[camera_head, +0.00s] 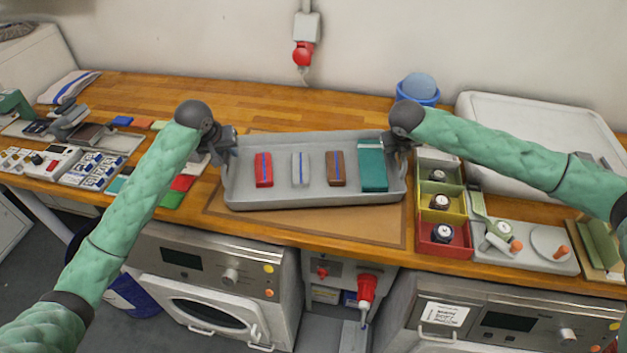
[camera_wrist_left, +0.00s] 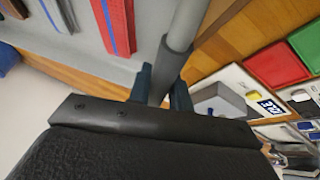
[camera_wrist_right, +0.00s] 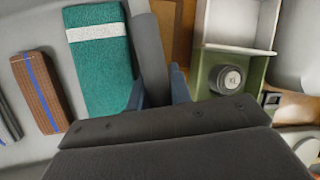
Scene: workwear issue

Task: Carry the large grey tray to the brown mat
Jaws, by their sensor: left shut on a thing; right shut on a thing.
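The large grey tray (camera_head: 315,195) is at the middle of the counter, over the brown mat (camera_head: 290,230), whose front and side borders show around it. I cannot tell whether the tray touches the mat. In the tray lie a red folded cloth (camera_head: 264,170), a light grey one (camera_head: 300,169), a brown one (camera_head: 335,168) and a larger teal towel (camera_head: 372,170). My left gripper (camera_head: 222,150) is shut on the tray's left handle, seen in the left wrist view (camera_wrist_left: 178,55). My right gripper (camera_head: 402,140) is shut on the tray's right side, seen in the right wrist view (camera_wrist_right: 150,50).
Left are coloured cards (camera_head: 183,182) and a white device panel (camera_head: 45,160). A blue bin (camera_head: 418,90) stands behind. The wood behind the tray is mostly clear.

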